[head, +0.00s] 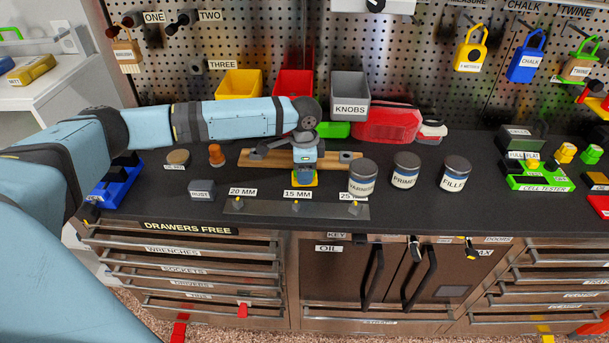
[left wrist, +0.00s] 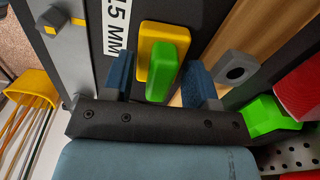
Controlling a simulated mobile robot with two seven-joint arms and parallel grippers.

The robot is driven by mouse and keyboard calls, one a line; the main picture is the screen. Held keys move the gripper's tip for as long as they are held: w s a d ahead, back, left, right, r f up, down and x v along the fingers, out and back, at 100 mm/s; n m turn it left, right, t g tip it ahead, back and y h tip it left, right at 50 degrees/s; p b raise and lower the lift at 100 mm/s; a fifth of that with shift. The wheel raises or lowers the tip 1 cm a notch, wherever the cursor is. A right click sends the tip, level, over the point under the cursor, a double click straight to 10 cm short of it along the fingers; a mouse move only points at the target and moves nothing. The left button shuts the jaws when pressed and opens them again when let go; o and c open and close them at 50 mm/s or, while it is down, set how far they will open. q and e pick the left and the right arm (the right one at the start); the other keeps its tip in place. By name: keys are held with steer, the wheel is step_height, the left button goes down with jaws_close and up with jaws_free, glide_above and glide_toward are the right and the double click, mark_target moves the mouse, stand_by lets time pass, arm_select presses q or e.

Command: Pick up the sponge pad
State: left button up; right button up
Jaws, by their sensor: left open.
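A yellow block with a green raised bar, which looks like the sponge pad (left wrist: 166,66), shows between my fingers in the left wrist view. In the head view only its yellow edge (head: 315,182) shows behind the 15 MM label, since my gripper hides most of it. My left gripper (head: 305,176) points down over it. In the left wrist view its two blue fingers (left wrist: 158,78) stand apart, one on each side, with a gap to the block. I cannot tell how deep they reach. My right gripper is not in view.
A wooden board (head: 262,157) lies just behind. The VARNISH tin (head: 362,178) stands close on the right, with PRIMER (head: 405,171) and FILLER (head: 453,174) tins beyond. A metal strip (head: 270,209) with small posts runs in front. A grey RUST block (head: 202,190) sits left.

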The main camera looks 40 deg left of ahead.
arm_select(q)
steer(key=shift+c, duration=0.2)
jaws_close()
steer(key=shift+r, duration=0.15)
step_height(320, 180, up, 20)
stand_by(0.4)
